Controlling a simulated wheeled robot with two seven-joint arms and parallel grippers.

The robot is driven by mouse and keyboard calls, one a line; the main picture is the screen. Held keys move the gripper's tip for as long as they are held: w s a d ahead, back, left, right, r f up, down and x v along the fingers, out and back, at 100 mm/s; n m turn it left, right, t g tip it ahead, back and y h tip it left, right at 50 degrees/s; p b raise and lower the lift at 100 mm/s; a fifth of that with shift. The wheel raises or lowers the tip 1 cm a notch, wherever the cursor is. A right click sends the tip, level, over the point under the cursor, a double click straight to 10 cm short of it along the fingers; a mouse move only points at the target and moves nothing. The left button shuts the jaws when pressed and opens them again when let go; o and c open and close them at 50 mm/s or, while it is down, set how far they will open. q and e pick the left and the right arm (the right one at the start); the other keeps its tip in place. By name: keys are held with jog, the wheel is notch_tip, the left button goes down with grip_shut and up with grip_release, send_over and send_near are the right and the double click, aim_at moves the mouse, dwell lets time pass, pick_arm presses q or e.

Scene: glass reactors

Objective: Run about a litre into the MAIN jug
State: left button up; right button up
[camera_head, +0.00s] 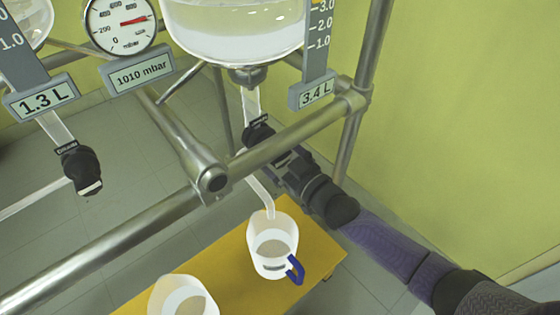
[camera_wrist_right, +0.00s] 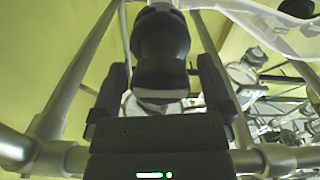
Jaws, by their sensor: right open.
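A clear jug with a blue handle (camera_head: 272,243) stands on a yellow bench under the right-hand glass vessel (camera_head: 235,30). It holds some pale liquid, and its label is too small to read. A slanting outlet tube (camera_head: 261,192) ends over its mouth; I cannot tell whether liquid is running. The black valve (camera_head: 257,132) sits above that tube, and its knob shows in the right wrist view (camera_wrist_right: 160,55). My right gripper (camera_head: 277,157) is at this valve. Its open fingers (camera_wrist_right: 160,90) stand either side of the knob, with gaps visible. My left gripper is out of view.
The right vessel's display (camera_head: 313,92) reads 3.4 L; the left display (camera_head: 41,98) reads 1.3 L. A second black valve (camera_head: 82,169) hangs at left. Another jug (camera_head: 183,297) stands on the yellow bench (camera_head: 232,262). Metal frame bars (camera_head: 290,135) cross close to my right gripper.

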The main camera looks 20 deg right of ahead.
jog(key=shift+w+r, duration=0.1)
jog(key=shift+w, duration=0.05)
jog(key=c, duration=1.1)
jog(key=shift+c, duration=0.3)
jog(key=n+p, duration=0.1)
jog(key=n, duration=0.2)
jog(key=shift+r, duration=0.2)
jog(key=n, duration=0.2)
jog(key=shift+f+n+p, duration=0.2)
jog(key=shift+n+p, duration=0.1)
jog(key=shift+p, duration=0.1)
jog(key=o, duration=1.2)
jog(key=shift+c, duration=0.2)
